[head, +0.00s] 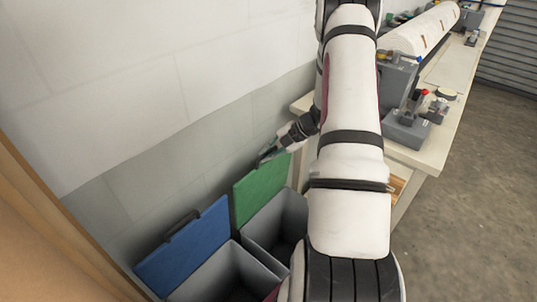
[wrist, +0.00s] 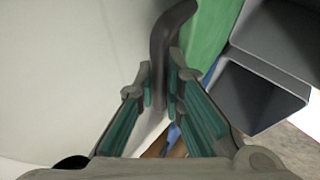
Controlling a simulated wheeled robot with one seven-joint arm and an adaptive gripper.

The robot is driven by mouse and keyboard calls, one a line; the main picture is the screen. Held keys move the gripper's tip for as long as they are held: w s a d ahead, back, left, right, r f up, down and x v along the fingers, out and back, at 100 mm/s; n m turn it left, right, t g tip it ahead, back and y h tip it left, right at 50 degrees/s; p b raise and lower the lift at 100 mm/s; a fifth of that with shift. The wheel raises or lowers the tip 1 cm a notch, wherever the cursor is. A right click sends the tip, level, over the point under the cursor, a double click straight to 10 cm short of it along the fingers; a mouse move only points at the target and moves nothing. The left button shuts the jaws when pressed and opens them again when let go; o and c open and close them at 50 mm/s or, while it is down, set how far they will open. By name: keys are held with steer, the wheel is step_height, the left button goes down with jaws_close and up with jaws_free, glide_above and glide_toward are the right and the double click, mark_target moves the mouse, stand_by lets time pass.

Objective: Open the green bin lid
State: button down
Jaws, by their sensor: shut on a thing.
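The green lid (head: 262,188) stands nearly upright at the back of its grey bin (head: 290,212), close to the wall, and the bin's mouth is open. My gripper (head: 270,155) is at the lid's top edge. In the wrist view my gripper (wrist: 161,78) is shut on the lid's dark curved handle (wrist: 170,28). The green lid (wrist: 207,32) shows just right of the handle, with the grey bin (wrist: 248,98) further right. My arm hides part of the bin in the head view.
A blue lid (head: 185,250) stands raised behind a second open grey bin (head: 240,268) at the left. A pale wall (head: 140,80) is close behind both lids. A workbench (head: 427,158) with the press stands right of my arm. The floor (head: 480,200) beyond is clear.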

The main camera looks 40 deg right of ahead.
steer(key=shift+s+f, duration=0.1)
steer(key=shift+f, duration=0.15)
steer(key=c, duration=1.7)
jaws_free()
steer(key=shift+o, duration=0.2)
steer(key=shift+r, duration=0.15)
steer(key=shift+s+d+r, duration=0.2)
steer(key=shift+r, duration=0.05)
steer(key=v, duration=1.1)
